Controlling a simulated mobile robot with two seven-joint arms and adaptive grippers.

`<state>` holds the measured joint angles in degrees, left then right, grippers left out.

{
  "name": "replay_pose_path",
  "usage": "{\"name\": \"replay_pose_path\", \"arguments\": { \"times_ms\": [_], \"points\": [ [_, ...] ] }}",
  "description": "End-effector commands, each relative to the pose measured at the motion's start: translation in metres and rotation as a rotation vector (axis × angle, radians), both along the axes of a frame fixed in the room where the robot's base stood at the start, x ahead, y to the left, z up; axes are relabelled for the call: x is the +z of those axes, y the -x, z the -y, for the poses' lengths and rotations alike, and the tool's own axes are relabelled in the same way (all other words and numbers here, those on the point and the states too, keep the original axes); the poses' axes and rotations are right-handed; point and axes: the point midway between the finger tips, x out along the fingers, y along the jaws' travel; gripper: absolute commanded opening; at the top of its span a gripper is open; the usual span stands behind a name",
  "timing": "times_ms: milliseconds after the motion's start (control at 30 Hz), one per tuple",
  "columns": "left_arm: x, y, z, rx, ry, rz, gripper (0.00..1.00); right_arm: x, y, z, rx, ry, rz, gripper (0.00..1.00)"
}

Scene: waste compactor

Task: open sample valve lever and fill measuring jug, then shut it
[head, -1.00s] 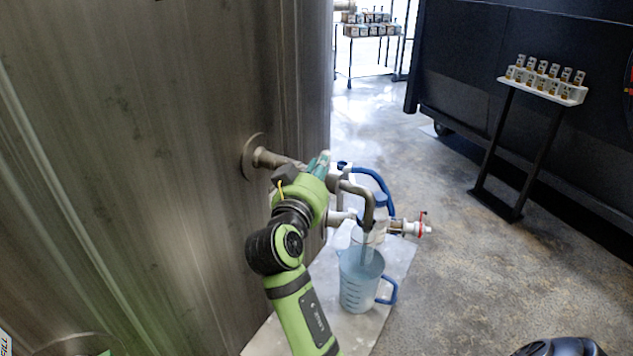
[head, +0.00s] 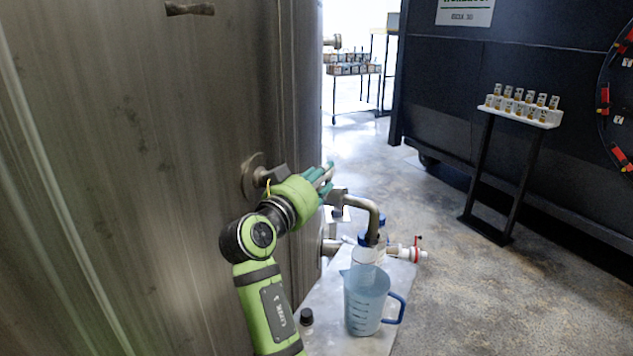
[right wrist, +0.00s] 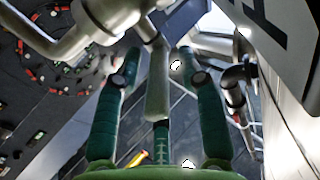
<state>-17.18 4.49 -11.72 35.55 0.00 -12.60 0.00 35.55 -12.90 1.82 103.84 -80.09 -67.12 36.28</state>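My right gripper (head: 326,176) is at the valve on the pipe from the steel tank. The bent metal spout (head: 374,212) points down. The translucent blue measuring jug (head: 362,302) stands upright below it on a metal shelf, its handle to the right. I see no clear stream from the spout, and the fill level is unclear. My left gripper is out of view.
A small black-capped bottle (head: 306,318) is left of the jug. A red-handled side fitting (head: 413,252) sticks out right. The tank wall (head: 150,180) is close on the left.

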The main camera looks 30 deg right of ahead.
Motion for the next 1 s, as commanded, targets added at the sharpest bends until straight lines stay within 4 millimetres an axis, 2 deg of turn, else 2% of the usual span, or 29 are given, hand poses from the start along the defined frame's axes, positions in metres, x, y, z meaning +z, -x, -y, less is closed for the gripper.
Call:
{"name": "replay_pose_path", "arguments": {
  "times_ms": [233, 367, 467, 600, 667, 700, 733, 900, 1000],
  "points": [
    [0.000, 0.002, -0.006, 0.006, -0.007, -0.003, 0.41, -0.003, -0.001, -0.002, 0.004, -0.004, -0.005, 0.41],
    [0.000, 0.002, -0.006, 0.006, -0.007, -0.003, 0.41, 0.005, -0.001, -0.002, 0.004, -0.005, -0.003, 0.41],
    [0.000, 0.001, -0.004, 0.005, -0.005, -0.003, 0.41, 0.020, -0.001, -0.002, 0.004, -0.004, 0.000, 0.41],
    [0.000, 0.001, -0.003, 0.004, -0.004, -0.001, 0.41, 0.052, 0.000, -0.001, 0.003, 0.002, 0.008, 0.41],
    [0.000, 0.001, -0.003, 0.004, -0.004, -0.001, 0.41, 0.065, 0.001, 0.000, 0.000, 0.005, 0.010, 0.49],
    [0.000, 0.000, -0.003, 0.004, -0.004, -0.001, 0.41, 0.073, 0.001, 0.000, 0.000, 0.007, 0.010, 0.49],
    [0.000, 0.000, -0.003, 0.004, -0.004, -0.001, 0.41, 0.079, 0.002, 0.000, -0.001, 0.007, 0.010, 0.41],
    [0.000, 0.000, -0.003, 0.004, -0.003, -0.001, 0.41, 0.096, 0.000, 0.000, 0.001, 0.002, 0.002, 0.41],
    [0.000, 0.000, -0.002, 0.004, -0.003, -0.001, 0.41, 0.099, 0.000, 0.000, 0.001, 0.000, -0.001, 0.41]
  ]
}}
